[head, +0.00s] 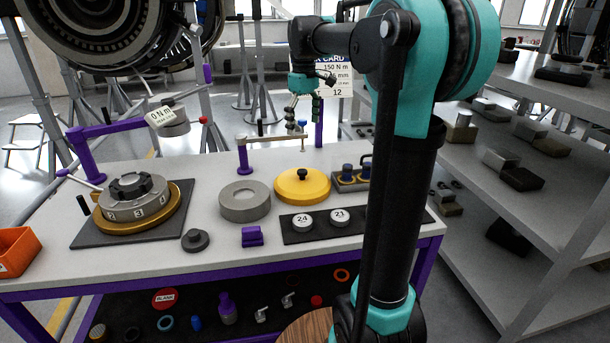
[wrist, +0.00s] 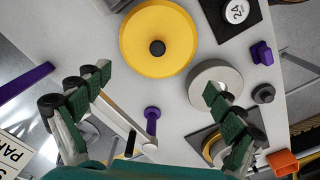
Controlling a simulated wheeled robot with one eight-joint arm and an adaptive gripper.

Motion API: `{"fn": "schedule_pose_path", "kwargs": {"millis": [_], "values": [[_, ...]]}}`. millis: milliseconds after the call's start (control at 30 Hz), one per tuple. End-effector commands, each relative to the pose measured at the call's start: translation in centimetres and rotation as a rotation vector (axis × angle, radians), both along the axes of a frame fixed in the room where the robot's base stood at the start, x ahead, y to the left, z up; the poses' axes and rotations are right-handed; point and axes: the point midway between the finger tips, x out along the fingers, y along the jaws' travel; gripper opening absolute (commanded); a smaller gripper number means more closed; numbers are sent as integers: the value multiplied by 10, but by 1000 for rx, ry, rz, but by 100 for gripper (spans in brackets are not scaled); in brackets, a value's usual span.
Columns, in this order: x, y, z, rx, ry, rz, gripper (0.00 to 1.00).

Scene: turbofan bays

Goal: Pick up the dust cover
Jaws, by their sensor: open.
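The dust cover looks to be the round yellow disc (head: 302,190) with a black knob in its middle, lying flat on the white bench top. In the wrist view the yellow disc (wrist: 140,45) is at the top centre, with its knob facing the camera. My gripper (head: 304,118) hangs above the back part of the bench, well above the disc and apart from it. In the wrist view my gripper (wrist: 156,88) has its two green-padded fingers spread wide, with nothing between them touching the pads. The disc lies beyond the fingertips.
A grey ring (head: 245,202) stands just left of the disc. A purple-post clamp (head: 243,157) stands behind them. A black mat (head: 318,235) with white round weights lies in front. A dial fixture (head: 132,202) is at the left. A shelf (head: 545,215) is at the right.

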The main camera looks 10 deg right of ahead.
Motion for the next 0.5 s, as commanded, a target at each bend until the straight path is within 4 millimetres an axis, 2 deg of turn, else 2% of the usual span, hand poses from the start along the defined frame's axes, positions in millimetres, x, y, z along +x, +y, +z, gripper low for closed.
{"fn": "schedule_pose_path", "kwargs": {"millis": [67, 167, 500], "values": [[2, 1, 3, -1, 5, 10, 94], [3, 1, -2, -1, 8, 15, 94], [3, 1, -66, -1, 8, 14, 94]]}}
